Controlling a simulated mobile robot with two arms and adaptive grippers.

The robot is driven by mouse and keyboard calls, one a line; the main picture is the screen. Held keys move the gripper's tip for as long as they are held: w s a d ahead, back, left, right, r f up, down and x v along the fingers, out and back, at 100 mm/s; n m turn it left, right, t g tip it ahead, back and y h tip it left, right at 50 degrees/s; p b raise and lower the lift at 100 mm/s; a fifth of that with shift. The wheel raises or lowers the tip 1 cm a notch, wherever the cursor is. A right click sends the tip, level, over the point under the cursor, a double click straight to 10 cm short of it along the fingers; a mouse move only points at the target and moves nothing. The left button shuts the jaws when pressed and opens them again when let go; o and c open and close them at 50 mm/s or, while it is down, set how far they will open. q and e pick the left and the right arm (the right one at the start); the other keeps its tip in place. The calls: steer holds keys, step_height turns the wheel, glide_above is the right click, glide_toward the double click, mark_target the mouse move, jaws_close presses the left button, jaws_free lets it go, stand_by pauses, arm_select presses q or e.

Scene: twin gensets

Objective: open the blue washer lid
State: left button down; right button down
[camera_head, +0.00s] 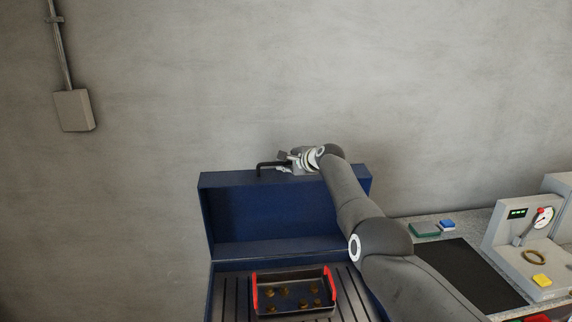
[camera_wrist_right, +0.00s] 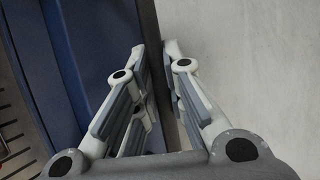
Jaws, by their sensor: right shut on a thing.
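The blue washer lid (camera_head: 265,212) stands raised at the back of the washer, its inner face toward me. A black handle (camera_head: 262,167) sits on its top edge. My right gripper (camera_head: 287,160) is at the top edge, shut on the handle. In the right wrist view, the two fingers (camera_wrist_right: 153,62) are close together beside the blue lid (camera_wrist_right: 82,60); the handle between them is hard to make out. My left gripper is not in view.
A tray with red ends (camera_head: 292,312) holding several brass-coloured parts sits on the washer's slatted top (camera_head: 232,292). To the right, a counter carries a black mat (camera_head: 462,270), green and blue boxes (camera_head: 424,230) and a grey gauge device (camera_head: 520,262). A grey wall is behind.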

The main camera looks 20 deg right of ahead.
steer(key=c, duration=1.5)
jaws_free()
steer(key=shift+s+r, duration=0.1)
steer(key=shift+s, duration=0.05)
steer(key=shift+s+d+r, duration=0.2)
steer(key=shift+s, duration=0.35)
steer(key=shift+v, duration=5.3)
steer(key=shift+w+a, duration=0.1)
